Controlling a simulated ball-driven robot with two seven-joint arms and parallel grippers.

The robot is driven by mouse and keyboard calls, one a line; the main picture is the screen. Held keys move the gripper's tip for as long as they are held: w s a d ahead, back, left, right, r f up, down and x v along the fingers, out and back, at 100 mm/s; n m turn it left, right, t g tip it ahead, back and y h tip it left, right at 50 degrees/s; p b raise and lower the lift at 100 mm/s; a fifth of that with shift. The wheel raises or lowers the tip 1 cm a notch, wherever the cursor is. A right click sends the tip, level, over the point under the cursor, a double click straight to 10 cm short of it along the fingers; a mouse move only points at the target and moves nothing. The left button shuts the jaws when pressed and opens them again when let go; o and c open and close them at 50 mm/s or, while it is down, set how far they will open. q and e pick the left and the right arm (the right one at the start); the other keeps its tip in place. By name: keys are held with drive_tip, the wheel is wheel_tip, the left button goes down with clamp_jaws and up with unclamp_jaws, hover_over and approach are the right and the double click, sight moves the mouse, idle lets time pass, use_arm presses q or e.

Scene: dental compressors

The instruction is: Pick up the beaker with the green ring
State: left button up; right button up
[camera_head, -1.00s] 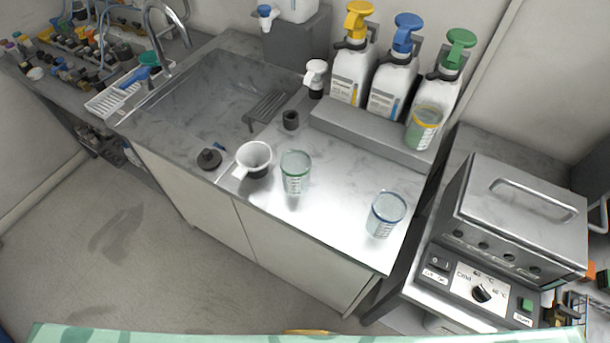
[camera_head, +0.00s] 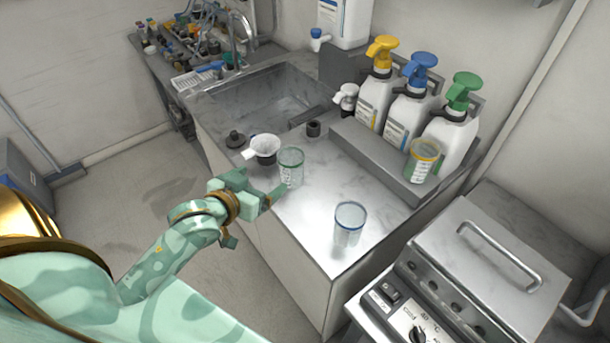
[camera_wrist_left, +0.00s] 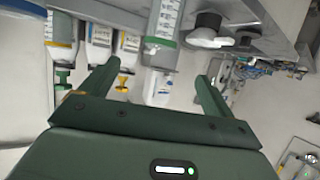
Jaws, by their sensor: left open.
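The beaker with the green ring (camera_head: 290,168) is clear and stands upright on the counter, near its front edge. In the head view my left gripper (camera_head: 268,192) is just left of and in front of the beaker. In the left wrist view the gripper's two fingers (camera_wrist_left: 155,85) are spread with nothing held between them. The green-ringed beaker (camera_wrist_left: 165,22) shows at the top of that view, ahead of the gap between the fingers and apart from them. My right gripper is in neither view.
A blue-ringed beaker (camera_head: 349,224) stands to the right, and a yellow-ringed one (camera_head: 422,163) sits on the ledge (camera_head: 385,160) by the pump bottles. The counter between (camera_head: 320,188) is clear.

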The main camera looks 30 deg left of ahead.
sight(284, 164)
use_arm(q)
drive_tip(key=b+x, duration=0.2)
drive_tip(key=x, duration=0.9)
drive_tip(key=shift+a+f+b, duration=0.15)
drive_tip(key=shift+a+b, duration=0.05)
drive_tip(key=shift+b, duration=0.15)
drive_tip(key=b+x, duration=0.2)
drive_tip(key=x, duration=0.3)
drive_tip(key=shift+w, duration=0.1)
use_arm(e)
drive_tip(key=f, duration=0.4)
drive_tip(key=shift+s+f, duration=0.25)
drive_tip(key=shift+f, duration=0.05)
use_arm(q)
drive_tip(key=c, duration=1.1)
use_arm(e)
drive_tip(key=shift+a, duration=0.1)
